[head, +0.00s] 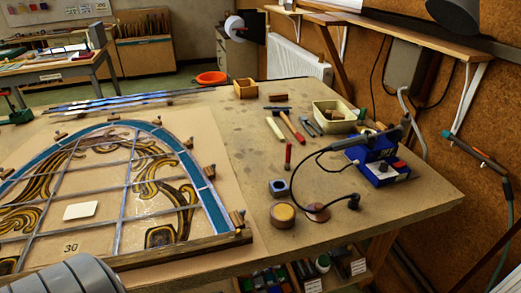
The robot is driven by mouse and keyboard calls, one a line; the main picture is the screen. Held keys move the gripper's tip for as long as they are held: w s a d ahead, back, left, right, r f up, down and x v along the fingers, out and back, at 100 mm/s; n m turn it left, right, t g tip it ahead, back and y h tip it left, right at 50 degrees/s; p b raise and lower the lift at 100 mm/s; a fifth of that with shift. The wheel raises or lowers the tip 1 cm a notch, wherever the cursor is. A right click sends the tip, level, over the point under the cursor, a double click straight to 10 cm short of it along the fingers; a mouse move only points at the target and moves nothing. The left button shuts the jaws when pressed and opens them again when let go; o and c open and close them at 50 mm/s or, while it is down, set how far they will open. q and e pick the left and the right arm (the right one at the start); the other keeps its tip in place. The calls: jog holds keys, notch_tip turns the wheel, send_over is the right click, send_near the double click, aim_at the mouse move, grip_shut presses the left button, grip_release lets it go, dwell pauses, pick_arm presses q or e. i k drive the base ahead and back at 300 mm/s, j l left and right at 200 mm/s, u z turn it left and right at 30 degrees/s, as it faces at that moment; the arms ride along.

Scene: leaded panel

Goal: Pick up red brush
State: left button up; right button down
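A short, slim red item (288,156) lies or stands on the bench near its middle, behind the small blue block; it may be the red brush, but bristles are too small to make out. A grey rounded part at the bottom left looks like my own arm. Neither of my grippers shows in the head view.
A leaded arched panel (132,222) covers the bench's left side. A blue soldering station (384,172) with a black cable stands right. The bench's front right corner is bare.

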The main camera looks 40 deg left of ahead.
aim_at(289, 145)
jog(key=u, duration=0.95)
